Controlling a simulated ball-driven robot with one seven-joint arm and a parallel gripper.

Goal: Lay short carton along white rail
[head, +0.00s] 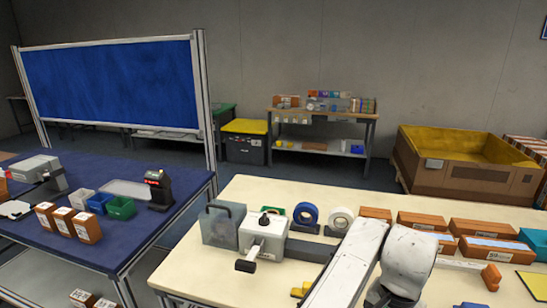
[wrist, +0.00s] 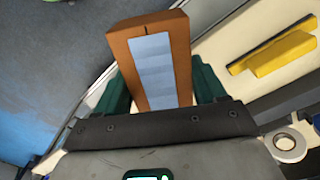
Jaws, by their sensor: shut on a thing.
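My gripper (wrist: 160,85) is shut on an orange-brown carton (wrist: 180,48) with a pale blue-white label panel. The green fingers sit on the carton's left and right sides in the wrist view, and its lower end is hidden behind the gripper's dark front plate. The fingers and the held carton cannot be made out for sure in the head view, where my pale arm crosses the front of the cream table.
Several orange cartons (head: 492,249) lie at the right of the cream table (head: 200,262). A blue tape roll (head: 306,214), a white tape roll (head: 340,219) and a grey-white device (head: 263,236) stand near its back. Yellow bars (wrist: 282,52) show in the wrist view.

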